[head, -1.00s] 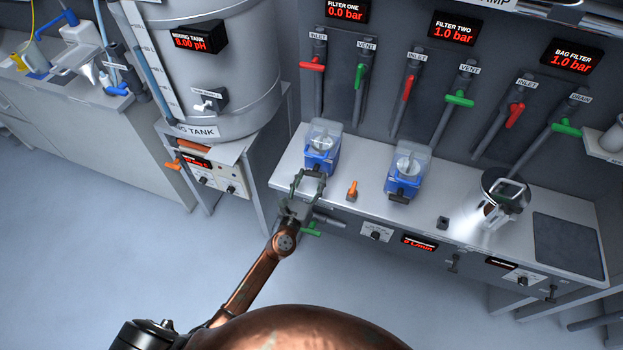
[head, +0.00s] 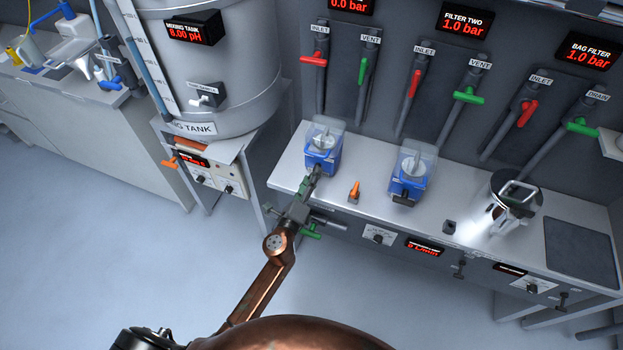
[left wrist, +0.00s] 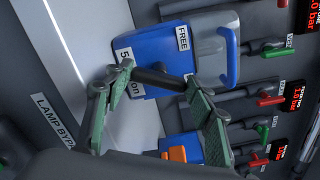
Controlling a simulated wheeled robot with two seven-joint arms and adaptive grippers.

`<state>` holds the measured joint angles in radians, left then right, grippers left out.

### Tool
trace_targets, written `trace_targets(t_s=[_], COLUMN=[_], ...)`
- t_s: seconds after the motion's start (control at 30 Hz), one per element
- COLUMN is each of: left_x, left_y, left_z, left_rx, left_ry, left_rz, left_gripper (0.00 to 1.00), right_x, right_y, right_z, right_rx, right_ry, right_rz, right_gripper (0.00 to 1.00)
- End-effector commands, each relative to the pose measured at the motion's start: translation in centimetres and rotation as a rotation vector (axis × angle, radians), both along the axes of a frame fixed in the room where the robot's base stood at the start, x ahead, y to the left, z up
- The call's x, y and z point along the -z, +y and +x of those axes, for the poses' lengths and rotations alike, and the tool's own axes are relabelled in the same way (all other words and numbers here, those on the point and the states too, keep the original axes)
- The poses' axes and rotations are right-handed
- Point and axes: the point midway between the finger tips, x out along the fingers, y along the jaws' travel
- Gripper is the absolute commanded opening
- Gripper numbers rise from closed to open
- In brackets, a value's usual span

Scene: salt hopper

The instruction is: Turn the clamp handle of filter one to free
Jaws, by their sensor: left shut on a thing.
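Filter one (head: 322,158) is a blue housing with a clear cover at the left of the bench. In the left wrist view its blue body (left wrist: 150,50) bears a FREE label (left wrist: 182,38) and a partly covered micron label. The dark clamp handle (left wrist: 158,78) is a short bar on its front. My left gripper (head: 312,178) is at the front of filter one. In the left wrist view its green fingers (left wrist: 161,74) stand at both ends of the handle, shut on it. The fingers hide the handle in the head view. My right gripper is not in view.
An orange handle (head: 354,191) stands on the bench right of filter one, with filter two (head: 408,185) beyond it. A green valve handle (head: 310,232) is below my left gripper. The mixing tank (head: 210,75) stands to the left. Red and green valve handles line the back wall.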

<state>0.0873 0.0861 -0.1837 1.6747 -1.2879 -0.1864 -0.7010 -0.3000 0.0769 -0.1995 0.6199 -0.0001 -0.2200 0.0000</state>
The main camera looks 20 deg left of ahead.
Motion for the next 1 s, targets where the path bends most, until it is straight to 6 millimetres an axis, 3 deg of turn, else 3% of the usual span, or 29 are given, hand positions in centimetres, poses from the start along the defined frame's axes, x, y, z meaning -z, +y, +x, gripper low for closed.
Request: trace_targets(t_s=[0.5,1.0], left_x=[0.24,0.25], left_y=[0.17,0.17], left_z=[-0.01,-0.01], left_rx=[-0.004,-0.003], left_ry=[0.014,0.017], left_rz=[-0.38,-0.473], left_gripper=[0.26,0.26], right_x=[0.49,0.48], right_y=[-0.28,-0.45], right_z=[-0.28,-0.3], right_rx=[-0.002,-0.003], right_ry=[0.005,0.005], right_rz=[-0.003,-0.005], right_gripper=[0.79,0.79])
